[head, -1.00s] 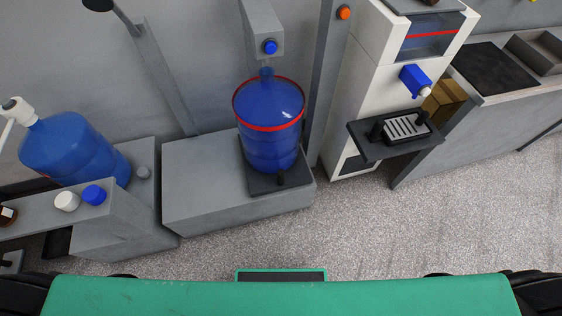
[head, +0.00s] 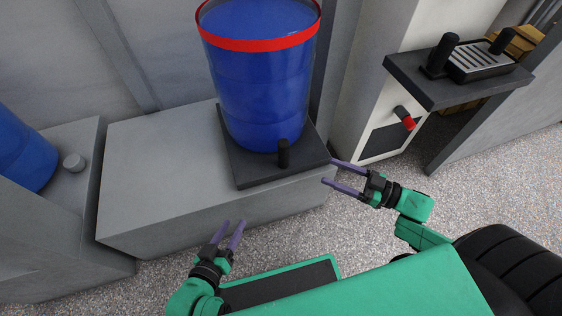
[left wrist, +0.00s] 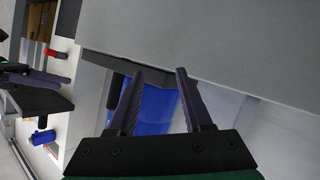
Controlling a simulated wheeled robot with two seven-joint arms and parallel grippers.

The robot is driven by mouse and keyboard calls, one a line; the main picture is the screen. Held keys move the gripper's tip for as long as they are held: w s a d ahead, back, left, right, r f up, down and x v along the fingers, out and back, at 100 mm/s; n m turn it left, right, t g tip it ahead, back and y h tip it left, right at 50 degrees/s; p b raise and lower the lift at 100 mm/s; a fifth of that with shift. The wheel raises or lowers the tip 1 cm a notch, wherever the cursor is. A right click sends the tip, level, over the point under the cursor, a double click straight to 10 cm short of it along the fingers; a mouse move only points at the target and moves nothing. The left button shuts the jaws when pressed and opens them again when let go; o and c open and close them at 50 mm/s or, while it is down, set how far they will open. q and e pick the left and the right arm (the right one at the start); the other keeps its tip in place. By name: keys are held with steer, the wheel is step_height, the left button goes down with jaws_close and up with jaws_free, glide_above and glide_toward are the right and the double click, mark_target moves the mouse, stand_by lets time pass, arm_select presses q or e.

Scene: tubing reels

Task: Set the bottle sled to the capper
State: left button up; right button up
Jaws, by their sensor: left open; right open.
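The bottle sled (head: 252,174) is a dark flat plate with an upright black peg (head: 283,153) at its front, on a grey bench. A large blue bottle (head: 262,90) with a red band stands upright on it; its top is cut off in the head view. My left gripper (head: 231,226) is open and empty in front of the bench, apart from the sled. My right gripper (head: 329,173) is open beside the sled's right front corner; whether it touches cannot be told. The left wrist view shows the blue bottle (left wrist: 157,108) beyond the open left fingers. The capper is not clearly in view now.
The grey bench (head: 150,190) has bare top left of the sled. A white cabinet (head: 395,100) with a dark shelf (head: 440,84) and a red-tipped knob (head: 407,120) stands at right. Another blue bottle (head: 22,150) is at far left. Speckled floor lies in front.

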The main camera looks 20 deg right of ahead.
steer(key=b, duration=0.3)
glide_toward(288, 155)
steer(key=x, duration=0.4)
steer(key=b+x, duration=0.1)
steer(key=x, duration=0.5)
steer(key=shift+w+d+b, duration=0.1)
steer(key=shift+w+b, duration=0.05)
steer(key=shift+b, duration=0.15)
arm_select(q)
steer(key=w+a+r+t+h, duration=0.1)
steer(key=w+r+t, duration=0.7)
steer(key=r, duration=1)
steer(key=w, duration=0.4)
steer(key=shift+a+m, duration=0.2)
steer(key=shift+m, duration=0.1)
arm_select(e)
steer(key=shift+c, duration=0.3)
jaws_close()
steer(key=shift+f, duration=0.1)
